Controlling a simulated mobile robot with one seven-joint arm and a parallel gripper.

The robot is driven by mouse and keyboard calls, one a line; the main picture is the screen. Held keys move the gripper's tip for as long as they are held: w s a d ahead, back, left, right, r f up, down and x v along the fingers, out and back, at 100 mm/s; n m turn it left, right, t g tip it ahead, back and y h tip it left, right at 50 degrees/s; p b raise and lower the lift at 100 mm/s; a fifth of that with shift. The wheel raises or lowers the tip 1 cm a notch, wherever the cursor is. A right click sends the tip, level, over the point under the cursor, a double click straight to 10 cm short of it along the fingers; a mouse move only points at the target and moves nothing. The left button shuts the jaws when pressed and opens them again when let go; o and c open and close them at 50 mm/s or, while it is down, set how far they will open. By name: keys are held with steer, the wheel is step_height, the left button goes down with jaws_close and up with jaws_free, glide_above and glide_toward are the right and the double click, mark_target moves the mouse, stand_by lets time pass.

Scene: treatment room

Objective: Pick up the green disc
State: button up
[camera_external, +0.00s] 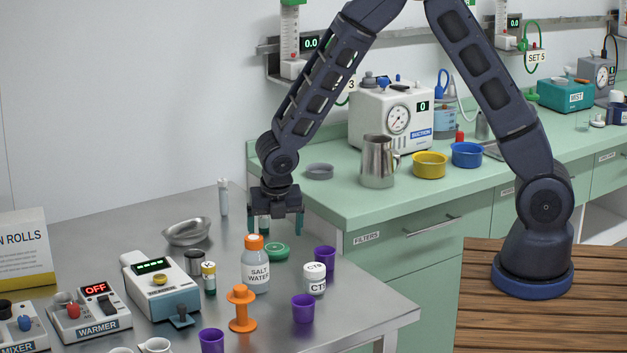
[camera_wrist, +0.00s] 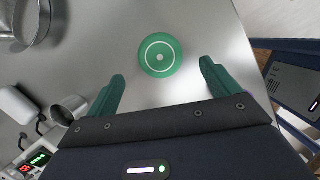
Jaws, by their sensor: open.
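The green disc (camera_external: 277,252) lies flat on the steel table, behind and right of the salt water bottle (camera_external: 256,264) in the external view. In the wrist view the green disc (camera_wrist: 160,55) has a pale ring and a pale centre dot. My gripper (camera_external: 276,226) hangs above the table, just over the disc. In the wrist view my gripper (camera_wrist: 162,80) has its two green fingers spread wide, with nothing between them. The disc shows beyond the fingertips, roughly centred between them. It is apart from both fingers.
A steel bowl (camera_external: 187,232) and small steel cup (camera_external: 194,260) stand to the left. A white CTS jar (camera_external: 314,278), purple cups (camera_external: 325,258) and an orange spool-like piece (camera_external: 242,308) stand nearer the camera. The green counter (camera_external: 345,205) is behind right. Table around the disc is clear in the wrist view.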

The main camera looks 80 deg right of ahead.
mark_target(275, 247)
steer(key=x, duration=0.5)
steer(key=shift+c, duration=0.2)
steer(key=c, duration=1)
